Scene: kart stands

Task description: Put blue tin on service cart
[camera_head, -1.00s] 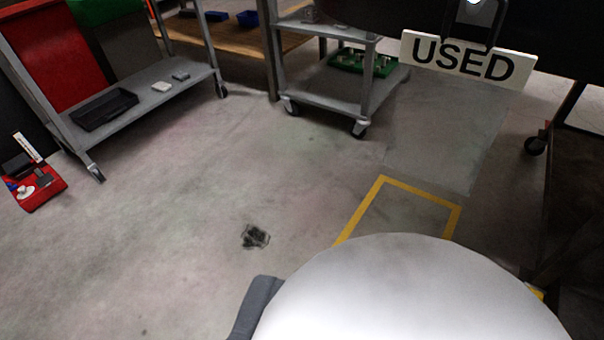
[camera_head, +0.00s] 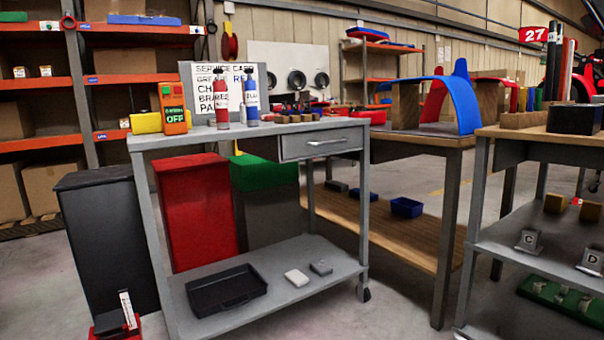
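The service cart (camera_head: 290,133) is a grey metal cart with a top shelf, a drawer on the right and a lower shelf, left of centre. On its top stand a blue bottle-shaped container (camera_head: 252,97) and a red one (camera_head: 221,102), both upright with pale labels. I cannot tell whether the blue one is the blue tin; no other clear blue tin shows. An orange meter (camera_head: 173,108) reading OFF and a yellow item (camera_head: 146,122) stand at the top's left end. A sign with text (camera_head: 198,75) stands behind the bottles. My gripper is not in view.
The cart's lower shelf (camera_head: 285,262) holds a black tray (camera_head: 226,290) and small blocks. Dark, red and green-topped bins stand behind the cart. A workbench (camera_head: 425,141) and a second grey cart (camera_head: 520,250) stand to the right. Some floor shows between the carts.

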